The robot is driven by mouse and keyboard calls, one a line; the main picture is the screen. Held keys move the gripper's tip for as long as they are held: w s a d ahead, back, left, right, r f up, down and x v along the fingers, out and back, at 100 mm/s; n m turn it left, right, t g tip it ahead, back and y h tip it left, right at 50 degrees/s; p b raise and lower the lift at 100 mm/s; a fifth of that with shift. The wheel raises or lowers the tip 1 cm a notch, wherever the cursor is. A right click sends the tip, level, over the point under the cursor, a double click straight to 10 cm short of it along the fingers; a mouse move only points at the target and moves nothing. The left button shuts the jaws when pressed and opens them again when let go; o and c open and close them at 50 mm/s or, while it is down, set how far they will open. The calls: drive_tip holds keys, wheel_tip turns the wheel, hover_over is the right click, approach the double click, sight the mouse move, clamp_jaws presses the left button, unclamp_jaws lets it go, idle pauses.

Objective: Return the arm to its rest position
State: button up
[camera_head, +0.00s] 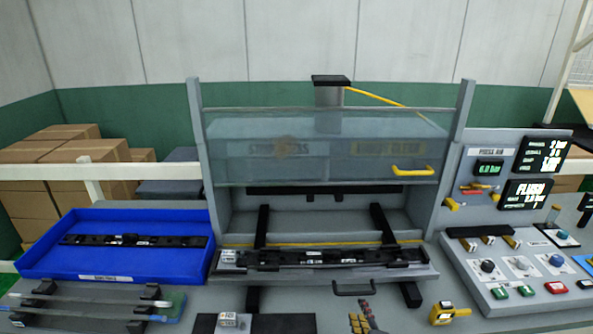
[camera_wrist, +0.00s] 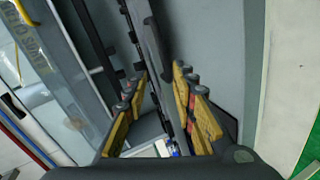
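My gripper (camera_wrist: 160,82) shows in the wrist view with its two yellow-padded fingers spread apart. Nothing is held between the pads. In the head view the gripper (camera_head: 364,319) is at the bottom edge, right of centre, in front of the press and near its dark handle. Most of my arm is out of view. A long black trim part (camera_head: 320,256) lies across the front of the press (camera_head: 214,180), whose clear guard (camera_head: 310,150) is raised above it.
A blue tray (camera_head: 60,262) at the left holds another black trim part (camera_head: 130,240). A control panel (camera_head: 520,268) with buttons and a small yellow device (camera_head: 448,314) are at the right. A dark drawer-like handle (camera_head: 353,291) projects near my gripper. Long strips lie at lower left.

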drive_tip(key=s+r+m+g, duration=0.8)
drive_tip(key=s+r+m, duration=0.7)
drive_tip(key=s, duration=0.6)
drive_tip(key=shift+s+d+r+g, duration=0.15)
drive_tip(key=shift+d+r+g, duration=0.25)
drive_tip(key=shift+r, duration=0.5)
idle(0.3)
